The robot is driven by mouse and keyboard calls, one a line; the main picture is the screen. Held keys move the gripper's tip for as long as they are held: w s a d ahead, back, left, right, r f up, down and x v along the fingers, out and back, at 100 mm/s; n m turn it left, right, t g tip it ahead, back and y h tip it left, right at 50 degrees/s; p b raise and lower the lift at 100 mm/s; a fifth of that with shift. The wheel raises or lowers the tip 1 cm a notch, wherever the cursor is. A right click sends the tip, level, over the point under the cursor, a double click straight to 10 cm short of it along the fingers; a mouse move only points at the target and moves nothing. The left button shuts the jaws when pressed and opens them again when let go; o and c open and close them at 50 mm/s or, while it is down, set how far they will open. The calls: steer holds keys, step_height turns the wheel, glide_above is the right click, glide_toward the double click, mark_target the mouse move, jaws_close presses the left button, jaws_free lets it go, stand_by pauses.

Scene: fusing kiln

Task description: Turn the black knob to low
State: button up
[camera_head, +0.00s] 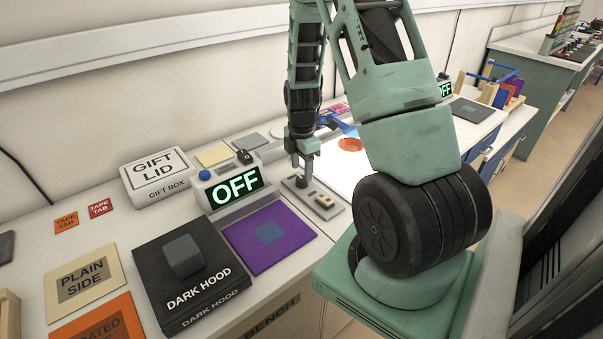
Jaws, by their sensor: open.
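A small black knob-like piece (243,156) sits on top of the pale unit with a lit OFF display (237,187), left of my gripper. I cannot read any setting marks beside it. My gripper (303,174) points down over a grey plate (300,190) with a beige piece on it, right of the display. Its fingers are small in view. It is apart from the black piece and holds nothing that I can see. A second OFF display (446,90) shows partly behind my arm, with a small dark piece above it.
A blue button (204,175) is beside the display. A white gift lid box (158,178), a black dark hood box (155,295) with a grey block, and a purple mat (285,250) lie nearby. My arm hides much of the bench's middle. The wall runs close behind.

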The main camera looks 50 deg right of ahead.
mark_target(302, 178)
steer(key=shift+f, duration=1.55)
steer(key=c, duration=1)
steer(key=shift+o, duration=0.2)
